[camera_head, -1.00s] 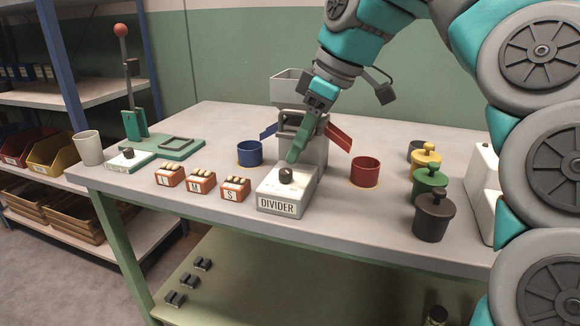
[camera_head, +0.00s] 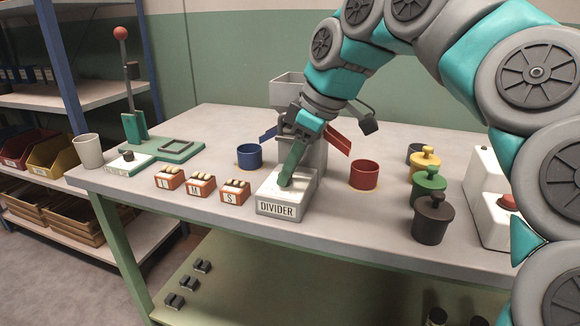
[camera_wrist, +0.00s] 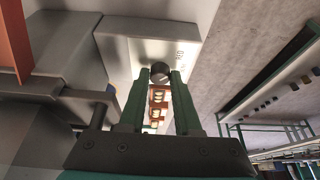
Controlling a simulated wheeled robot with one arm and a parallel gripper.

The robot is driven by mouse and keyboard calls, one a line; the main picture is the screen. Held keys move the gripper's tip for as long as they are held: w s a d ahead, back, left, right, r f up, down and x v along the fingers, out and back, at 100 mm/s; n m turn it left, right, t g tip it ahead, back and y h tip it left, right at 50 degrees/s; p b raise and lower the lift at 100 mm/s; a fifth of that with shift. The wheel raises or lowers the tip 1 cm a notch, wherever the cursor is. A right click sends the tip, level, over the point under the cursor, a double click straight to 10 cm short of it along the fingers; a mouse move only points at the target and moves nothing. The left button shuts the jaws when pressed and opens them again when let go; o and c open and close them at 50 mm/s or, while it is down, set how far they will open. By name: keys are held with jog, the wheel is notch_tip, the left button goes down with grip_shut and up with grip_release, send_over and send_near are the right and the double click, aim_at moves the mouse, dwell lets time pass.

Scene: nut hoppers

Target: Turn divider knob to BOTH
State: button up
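The divider box (camera_head: 284,209) is white with a DIVIDER label on its front and stands near the table's front edge. Its small dark knob (camera_wrist: 159,73) shows in the wrist view between the tips of my two green fingers. In the head view my gripper (camera_head: 284,183) reaches down onto the box top and hides the knob. My gripper (camera_wrist: 160,78) also shows in the wrist view with its fingers apart, one on each side of the knob. I cannot tell whether they touch it. The knob's pointing direction is not readable.
A grey hopper (camera_head: 290,92) with blue and red chutes stands behind the box. A blue cup (camera_head: 249,157) is to the left, a red cup (camera_head: 364,175) to the right. Orange bins (camera_head: 201,187) of nuts sit left of the box. Lidded pots (camera_head: 429,187) stand at the right.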

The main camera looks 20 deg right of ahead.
grip_shut()
jog(key=shift+m, duration=0.3)
jog(key=m+h+b, duration=0.1)
jog(key=m+b, duration=0.1)
jog(key=shift+s+f+m+t, duration=0.1)
jog(key=shift+f+m+t, duration=0.05)
jog(key=shift+m+t, duration=0.25)
jog(key=m, duration=0.1)
jog(key=m+h+b, duration=0.1)
jog(key=m, duration=0.1)
jog(key=m+h, duration=0.1)
jog(key=m, duration=0.1)
jog(key=shift+s+a+t, duration=0.1)
jog(key=shift+a+t, duration=0.2)
jog(key=shift+t, duration=0.1)
jog(key=shift+m, duration=0.3)
jog(key=shift+o, duration=2.4)
grip_release()
